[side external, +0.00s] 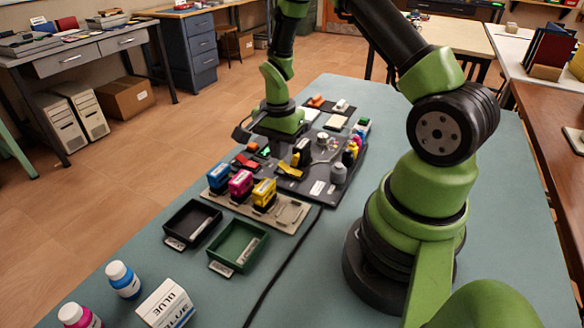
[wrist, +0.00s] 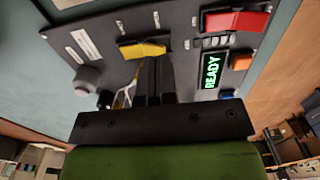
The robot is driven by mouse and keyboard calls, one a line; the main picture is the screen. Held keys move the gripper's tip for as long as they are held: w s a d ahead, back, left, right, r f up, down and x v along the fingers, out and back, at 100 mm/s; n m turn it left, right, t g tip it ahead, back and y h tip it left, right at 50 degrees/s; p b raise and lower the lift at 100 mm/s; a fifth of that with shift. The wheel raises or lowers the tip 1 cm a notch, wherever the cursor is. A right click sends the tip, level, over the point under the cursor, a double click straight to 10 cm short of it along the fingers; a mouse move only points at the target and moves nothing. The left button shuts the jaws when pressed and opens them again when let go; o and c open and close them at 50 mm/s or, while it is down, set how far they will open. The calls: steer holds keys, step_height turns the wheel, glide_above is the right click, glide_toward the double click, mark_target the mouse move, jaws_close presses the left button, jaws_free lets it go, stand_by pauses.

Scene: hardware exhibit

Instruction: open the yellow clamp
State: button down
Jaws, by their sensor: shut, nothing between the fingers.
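The yellow clamp (wrist: 142,50) is a short yellow lever on a dark panel (wrist: 120,72); it lies across the view just beyond my fingertips in the wrist view. In the side view the clamp (side external: 290,169) sits near the panel's front edge, below my wrist. My gripper (wrist: 154,62) is shut and empty, its fingers pointing at the panel. The fingertips appear very near the clamp's edge; I cannot tell whether they touch it. The fingers hide part of the panel beneath.
A red lever (wrist: 236,21), a lit READY display (wrist: 212,71), an orange button (wrist: 241,61) and a grey knob (wrist: 88,79) surround the clamp. Ink cartridges (side external: 240,184) stand in front. Black (side external: 192,223) and green (side external: 238,246) trays lie nearer, with a cable beside.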

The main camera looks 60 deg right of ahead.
mark_target(279, 165)
steer(key=shift+f, duration=1.5)
stand_by(0.4)
steer(key=shift+r, duration=3.55)
steer(key=s+a+r+n+t, duration=0.3)
steer(key=a+r+n, duration=0.15)
steer(key=r, duration=0.45)
steer(key=s+a+r+n+t, duration=0.2)
steer(key=s+a+r+n, duration=0.3)
steer(key=r, duration=0.5)
steer(key=s+a+r+n+t+y, duration=0.2)
steer(key=s+a+n, duration=0.2)
steer(key=s+a, duration=0.1)
steer(key=shift+s+r, duration=0.35)
steer(key=shift+s, duration=0.15)
